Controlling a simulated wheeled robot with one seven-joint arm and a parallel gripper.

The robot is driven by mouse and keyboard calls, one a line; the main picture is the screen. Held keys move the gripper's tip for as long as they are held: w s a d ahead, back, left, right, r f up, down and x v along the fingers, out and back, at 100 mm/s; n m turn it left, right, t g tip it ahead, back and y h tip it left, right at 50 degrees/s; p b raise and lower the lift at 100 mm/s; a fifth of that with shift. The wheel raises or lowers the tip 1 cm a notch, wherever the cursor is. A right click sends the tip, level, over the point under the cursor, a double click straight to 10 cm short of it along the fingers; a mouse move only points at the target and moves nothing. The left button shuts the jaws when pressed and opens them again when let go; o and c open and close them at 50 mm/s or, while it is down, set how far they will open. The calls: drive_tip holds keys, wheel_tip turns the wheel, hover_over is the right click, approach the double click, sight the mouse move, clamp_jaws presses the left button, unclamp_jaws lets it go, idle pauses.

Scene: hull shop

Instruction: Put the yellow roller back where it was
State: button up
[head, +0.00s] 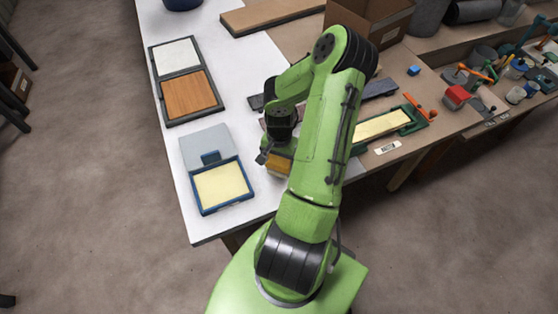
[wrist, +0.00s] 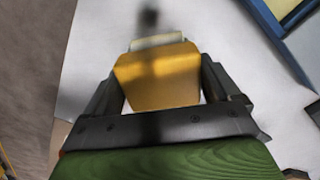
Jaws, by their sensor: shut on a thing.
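The yellow roller (wrist: 158,78) shows as a yellow-orange block between the two dark fingers of my gripper (wrist: 165,95) in the wrist view, with a pale strip along its far edge. My gripper is shut on it. In the head view the yellow roller (head: 279,165) hangs at the end of my green arm, over the near part of the white table, right of the blue-framed tray. I cannot tell whether it touches the table. My arm hides part of the table behind and to the right of it.
A blue-framed tray with a pale yellow pad (head: 222,186) lies on the white table (head: 213,226). A dark-framed tray with a wood panel (head: 187,95) lies behind it. A green-framed tray (head: 382,126) is right of my arm.

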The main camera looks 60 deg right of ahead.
drive_tip(key=shift+s+f, duration=0.1)
drive_tip(key=shift+f, duration=0.15)
drive_tip(key=o, duration=1.5)
drive_tip(key=shift+o, duration=0.2)
